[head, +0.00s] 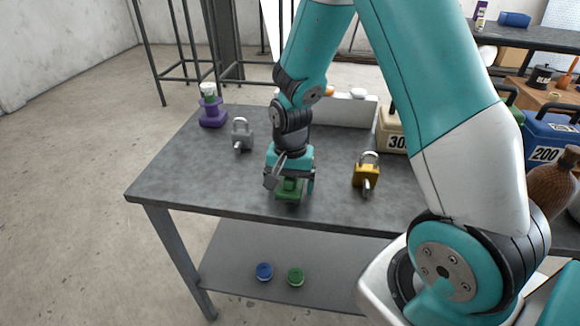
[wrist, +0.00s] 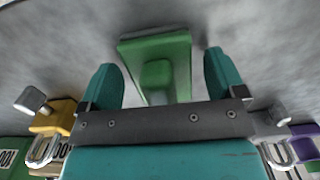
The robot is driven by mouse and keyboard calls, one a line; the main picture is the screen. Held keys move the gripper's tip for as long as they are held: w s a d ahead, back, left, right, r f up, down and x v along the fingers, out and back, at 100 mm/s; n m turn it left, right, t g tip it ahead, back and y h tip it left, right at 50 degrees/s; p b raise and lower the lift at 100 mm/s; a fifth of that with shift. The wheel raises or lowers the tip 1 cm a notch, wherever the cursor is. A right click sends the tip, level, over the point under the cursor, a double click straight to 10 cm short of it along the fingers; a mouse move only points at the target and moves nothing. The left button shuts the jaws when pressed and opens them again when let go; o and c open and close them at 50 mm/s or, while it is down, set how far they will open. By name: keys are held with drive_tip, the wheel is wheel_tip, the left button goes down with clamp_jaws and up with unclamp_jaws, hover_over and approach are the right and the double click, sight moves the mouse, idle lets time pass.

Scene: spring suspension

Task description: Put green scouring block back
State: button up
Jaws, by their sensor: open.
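The green scouring block (head: 289,190) rests on the grey table near its front edge. It has a flat base with a raised grip part. In the wrist view the green block (wrist: 158,52) lies between and just beyond my two teal fingers. My gripper (head: 290,186) points down over the block, with a finger on each side of it. In the wrist view my gripper (wrist: 163,80) is open, and gaps show between each finger and the raised part. Part of the block is hidden behind my gripper in the head view.
A yellow padlock-shaped weight (head: 366,174) stands to the right and a grey one (head: 242,135) to the left. A purple block (head: 212,112) with a green-and-white top stands at the back left. Beige 30 weight (head: 391,130) stands right. Blue (head: 264,271) and green (head: 295,276) discs lie on the lower shelf.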

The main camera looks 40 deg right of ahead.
wheel_tip(320, 180, up, 11)
drive_tip(key=shift+w+d+f, duration=0.1)
drive_tip(key=shift+d, duration=0.05)
drive_tip(key=s+a+r+n+y, duration=0.2)
drive_tip(key=s+a+r+n, duration=0.3)
drive_tip(key=s+a+n, duration=0.3)
drive_tip(key=s+a+r+n+y, duration=0.1)
drive_tip(key=s+a+r+n, duration=0.4)
drive_tip(key=s+a+n, duration=0.3)
drive_tip(key=s, duration=0.2)
drive_tip(key=shift+s+a+y, duration=0.15)
drive_tip(key=shift+s+y, duration=0.15)
drive_tip(key=shift+y, duration=0.1)
